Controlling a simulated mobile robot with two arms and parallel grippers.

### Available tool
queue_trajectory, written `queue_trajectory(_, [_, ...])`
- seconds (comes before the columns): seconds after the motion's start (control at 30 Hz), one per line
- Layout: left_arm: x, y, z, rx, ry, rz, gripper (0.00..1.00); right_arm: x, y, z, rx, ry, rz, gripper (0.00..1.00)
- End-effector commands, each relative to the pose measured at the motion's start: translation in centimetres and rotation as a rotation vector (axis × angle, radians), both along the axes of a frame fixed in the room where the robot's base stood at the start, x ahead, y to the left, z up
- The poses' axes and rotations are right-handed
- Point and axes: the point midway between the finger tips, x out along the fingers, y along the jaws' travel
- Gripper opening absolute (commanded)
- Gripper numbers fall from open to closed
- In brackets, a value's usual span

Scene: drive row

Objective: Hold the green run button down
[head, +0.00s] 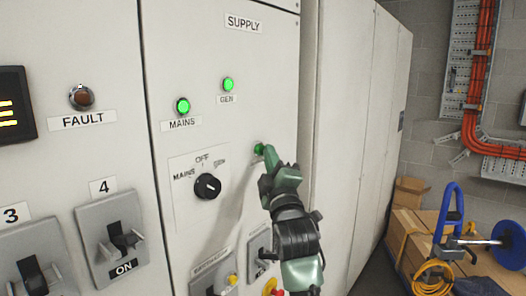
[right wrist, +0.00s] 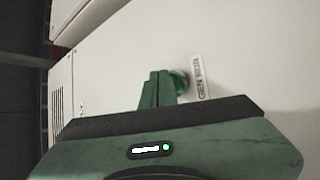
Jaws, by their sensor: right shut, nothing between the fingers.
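The green run button (head: 259,149) is on the pale cabinet front, to the right of the MAINS/OFF/GEN rotary switch (head: 207,186). My right gripper (head: 268,160) is shut and empty, with its fingertips right at the button and partly covering it. In the right wrist view the shut fingers (right wrist: 158,87) overlap the green button (right wrist: 180,83), beside a label (right wrist: 202,78) that begins with GEN. I cannot tell from these views whether the button is pressed in. My left gripper is not in view.
Green MAINS (head: 183,106) and GEN (head: 228,84) lamps are lit above. The FAULT lamp (head: 81,96) looks unlit. Switch handles (head: 122,238) stick out at the lower left. Boxes (head: 405,222) and a blue-handled trolley (head: 449,225) stand on the floor at right.

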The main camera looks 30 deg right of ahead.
Motion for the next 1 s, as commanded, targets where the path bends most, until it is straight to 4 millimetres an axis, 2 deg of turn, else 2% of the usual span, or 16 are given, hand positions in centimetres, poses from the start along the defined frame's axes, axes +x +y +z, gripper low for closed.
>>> queue_trajectory(0.73, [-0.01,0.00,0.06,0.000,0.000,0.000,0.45,0.45,0.23,-0.02,0.001,0.000,0.002,0.00])
queue_trajectory(1.0, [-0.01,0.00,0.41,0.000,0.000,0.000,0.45,-0.30,-0.09,-0.01,0.000,0.001,0.000,0.00])
